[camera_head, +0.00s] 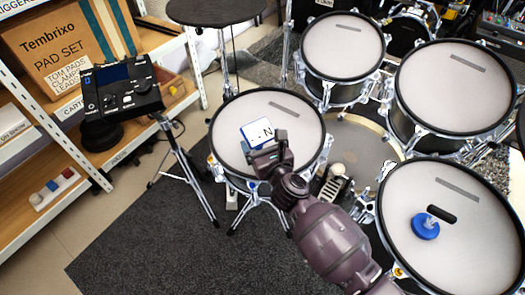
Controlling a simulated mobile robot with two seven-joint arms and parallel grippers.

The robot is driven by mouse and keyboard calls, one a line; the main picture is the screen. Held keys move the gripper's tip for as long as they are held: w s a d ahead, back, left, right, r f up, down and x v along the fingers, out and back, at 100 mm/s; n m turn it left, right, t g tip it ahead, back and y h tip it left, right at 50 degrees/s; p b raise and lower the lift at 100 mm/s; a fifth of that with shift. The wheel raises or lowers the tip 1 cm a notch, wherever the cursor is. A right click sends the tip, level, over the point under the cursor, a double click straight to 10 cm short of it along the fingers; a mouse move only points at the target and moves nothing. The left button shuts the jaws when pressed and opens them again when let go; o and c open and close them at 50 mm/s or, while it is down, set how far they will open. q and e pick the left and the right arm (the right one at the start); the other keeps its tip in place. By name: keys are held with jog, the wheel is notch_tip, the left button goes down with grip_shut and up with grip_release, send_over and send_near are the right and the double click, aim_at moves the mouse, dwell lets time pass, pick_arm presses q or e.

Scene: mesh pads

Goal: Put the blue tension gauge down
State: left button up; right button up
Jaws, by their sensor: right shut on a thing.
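The blue tension gauge (257,131) has a white face with a dark "N" mark and blue edges. It shows over the left drum pad (228,130), just beyond my right gripper (264,152). My right gripper is shut on the gauge, and its jaws hide the near part of it. I cannot tell whether the gauge touches the pad or hangs above it. My right arm reaches in from the lower right. My left gripper is not in view.
A blue disc (425,229) and a black bar (441,214) are on the lower right pad (470,255). More pads (343,45) stand at the back. A black module (122,90) on a stand and a shelf (90,165) with boxes are left.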

notch_tip(320, 180, down, 4)
jog(key=shift+s+b, duration=0.15)
jog(key=shift+b, duration=0.85)
jog(key=shift+f, duration=0.1)
jog(key=shift+w+r, duration=0.2)
jog(key=shift+f, duration=0.3)
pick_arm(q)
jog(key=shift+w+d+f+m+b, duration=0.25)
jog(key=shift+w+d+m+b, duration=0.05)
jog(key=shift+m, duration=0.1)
pick_arm(e)
jog(key=shift+f, duration=0.1)
jog(key=shift+s+f, duration=0.15)
jog(key=shift+f, duration=0.1)
